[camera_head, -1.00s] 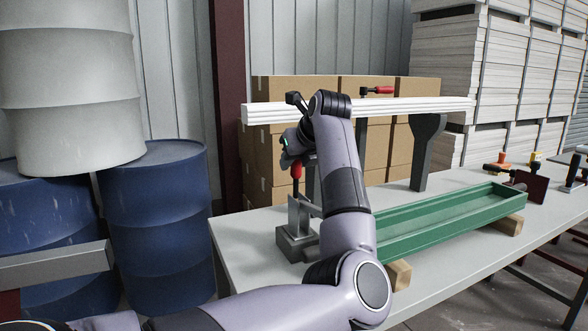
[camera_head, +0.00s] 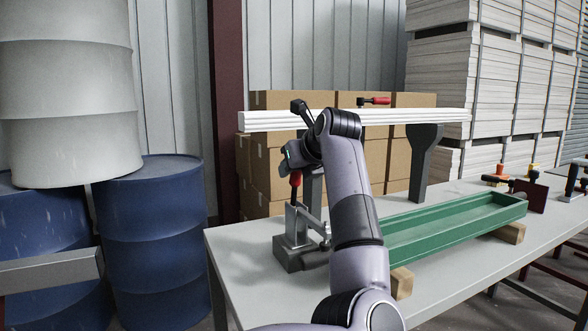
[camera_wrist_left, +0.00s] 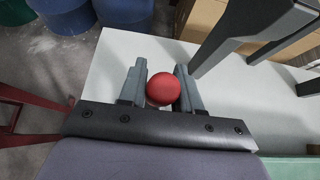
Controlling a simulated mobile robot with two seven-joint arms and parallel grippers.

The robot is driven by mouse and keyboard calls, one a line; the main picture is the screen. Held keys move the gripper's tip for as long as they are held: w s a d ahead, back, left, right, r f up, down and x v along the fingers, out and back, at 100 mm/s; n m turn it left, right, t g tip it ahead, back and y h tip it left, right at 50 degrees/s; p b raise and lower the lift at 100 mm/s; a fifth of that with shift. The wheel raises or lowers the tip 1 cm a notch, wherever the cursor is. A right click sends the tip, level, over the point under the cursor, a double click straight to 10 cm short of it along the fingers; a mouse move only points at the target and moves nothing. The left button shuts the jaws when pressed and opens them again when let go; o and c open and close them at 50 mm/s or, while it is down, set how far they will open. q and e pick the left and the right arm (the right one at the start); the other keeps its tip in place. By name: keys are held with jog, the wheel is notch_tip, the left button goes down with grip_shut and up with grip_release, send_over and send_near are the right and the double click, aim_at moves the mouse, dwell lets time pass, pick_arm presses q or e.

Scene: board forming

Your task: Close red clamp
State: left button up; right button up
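The red-handled clamp (camera_head: 297,222) stands at the left end of the table, with its grey base on the tabletop. Its red handle (camera_head: 295,183) points up. My left gripper (camera_head: 292,160) is at the top of this handle, partly hidden by my arm. In the left wrist view, the round red handle end (camera_wrist_left: 160,88) sits between the two spread fingers of my left gripper (camera_wrist_left: 161,78). The gaps beside it are very small; I cannot tell whether the fingers touch it. My right gripper is not in view.
A white board (camera_head: 390,118) rests on grey supports behind the clamp. Another red-handled clamp (camera_head: 375,101) is on that board. A green tray (camera_head: 450,226) lies on wooden blocks to the right. Blue barrels (camera_head: 150,235) stand left of the table (camera_head: 240,245).

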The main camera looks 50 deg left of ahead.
pick_arm(q)
jog(key=shift+o, duration=1)
jog(key=shift+d, duration=0.1)
jog(key=v, duration=0.7)
